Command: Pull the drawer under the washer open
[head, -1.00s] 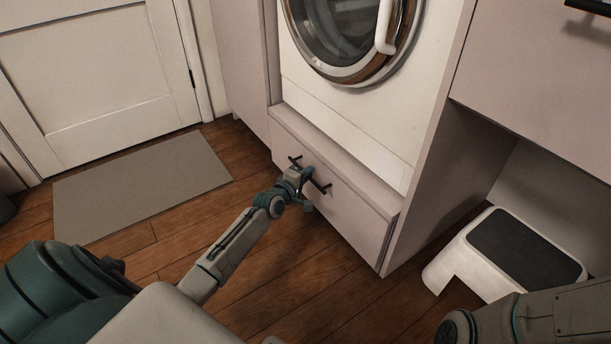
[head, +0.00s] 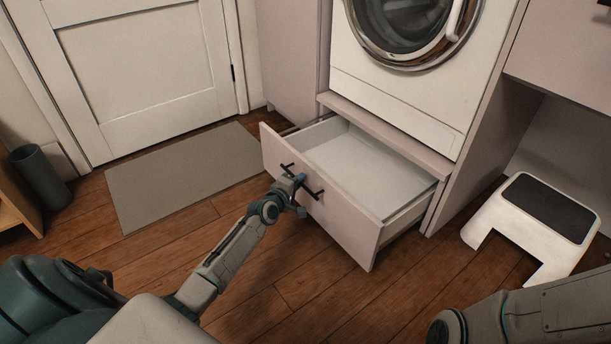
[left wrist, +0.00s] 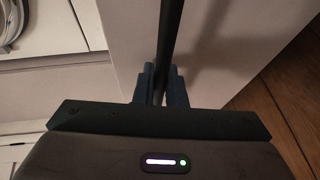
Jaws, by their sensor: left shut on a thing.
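The drawer (head: 322,205) under the washer (head: 415,30) stands well out of its cabinet, and its white inside (head: 355,165) shows empty. Its black bar handle (head: 314,193) is on the front panel. My left gripper (head: 297,181) is shut on the handle near its middle. In the left wrist view the dark handle bar (left wrist: 171,35) runs up between the fingers (left wrist: 160,85), with the drawer front (left wrist: 215,40) behind it. Part of my right arm shows at the lower right of the head view, but its gripper is out of view.
A white step stool (head: 535,222) with a dark top stands on the right. A grey mat (head: 185,175) lies before the white door (head: 145,75). A dark bin (head: 40,178) stands at the far left. The wooden floor (head: 300,285) before the drawer is clear.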

